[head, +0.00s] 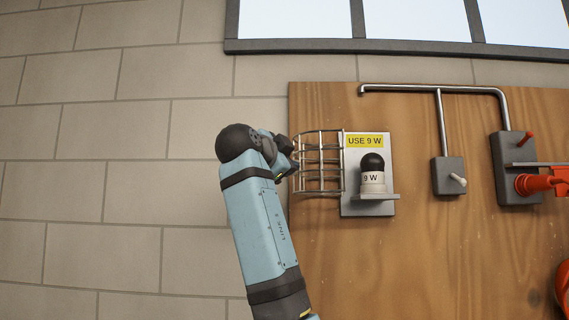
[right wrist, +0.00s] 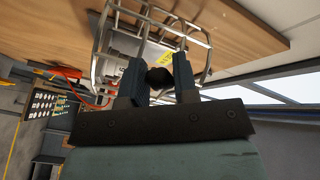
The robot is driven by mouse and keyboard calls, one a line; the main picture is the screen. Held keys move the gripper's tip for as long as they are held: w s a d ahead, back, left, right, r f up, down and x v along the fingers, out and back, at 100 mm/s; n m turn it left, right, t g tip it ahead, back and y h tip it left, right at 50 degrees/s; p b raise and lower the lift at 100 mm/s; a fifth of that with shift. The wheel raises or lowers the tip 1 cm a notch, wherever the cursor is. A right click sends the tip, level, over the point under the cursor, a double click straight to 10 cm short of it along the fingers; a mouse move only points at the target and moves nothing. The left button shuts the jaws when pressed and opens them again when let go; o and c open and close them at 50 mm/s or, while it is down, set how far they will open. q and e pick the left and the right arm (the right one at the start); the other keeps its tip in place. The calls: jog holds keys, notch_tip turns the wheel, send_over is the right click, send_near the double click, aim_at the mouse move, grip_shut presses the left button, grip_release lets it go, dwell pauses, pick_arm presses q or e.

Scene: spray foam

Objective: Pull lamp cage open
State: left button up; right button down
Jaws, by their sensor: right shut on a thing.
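The wire lamp cage (head: 319,160) is swung out to the left of its grey plate (head: 352,207). Its bars also show in the right wrist view (right wrist: 101,48). The lamp (head: 373,176), with a black top and a white base marked "9 W", stands upright and uncovered in front of the plate. A yellow "USE 9 W" label (head: 365,141) is above it. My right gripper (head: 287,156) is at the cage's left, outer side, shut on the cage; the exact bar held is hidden. Its fingers show in the right wrist view (right wrist: 158,78). My left gripper is out of view.
The wooden board (head: 430,270) carries a grey switch box (head: 448,176) and a larger box (head: 516,168) with red parts, joined by a pipe (head: 430,88). Orange objects sit at the right edge. The block wall (head: 110,190) on the left is clear. A window (head: 420,18) is above.

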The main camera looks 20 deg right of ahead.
jog(key=shift+w+a+r, duration=0.1)
jog(key=shift+w, duration=0.15)
dwell(0.3)
jog(key=c, duration=1.1)
grip_release()
jog(key=shift+o, duration=1)
jog(key=shift+w, duration=0.1)
jog(key=b+v, duration=0.3)
jog(key=v, duration=1)
jog(key=shift+s+a+b, duration=0.15)
jog(key=shift+s+b, duration=0.15)
jog(key=shift+b, duration=0.1)
